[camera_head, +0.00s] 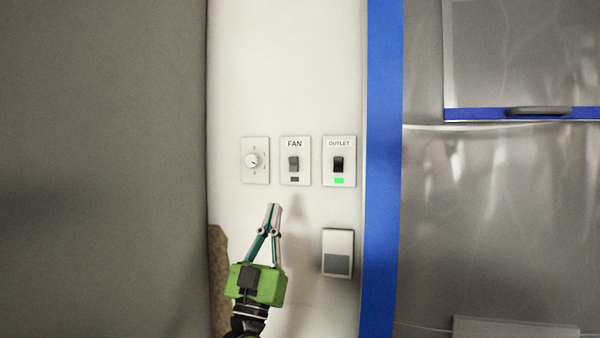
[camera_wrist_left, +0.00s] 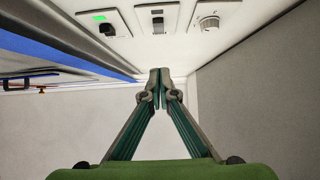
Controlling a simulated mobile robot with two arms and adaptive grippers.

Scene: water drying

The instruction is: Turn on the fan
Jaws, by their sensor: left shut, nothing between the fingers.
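The fan switch (camera_head: 294,163) is a grey toggle on a white plate labelled FAN, with a dark unlit indicator below it. It also shows in the left wrist view (camera_wrist_left: 158,22), in the middle of the three plates. My left gripper (camera_head: 274,207) is shut and empty. Its fingertips (camera_wrist_left: 160,71) meet below and slightly left of the fan switch in the head view, apart from the plate. My right gripper is not in view.
A round dial (camera_head: 252,160) is left of the fan switch. An outlet switch (camera_head: 338,164) with a lit green indicator is to its right. A blue post (camera_head: 382,200) borders the white wall.

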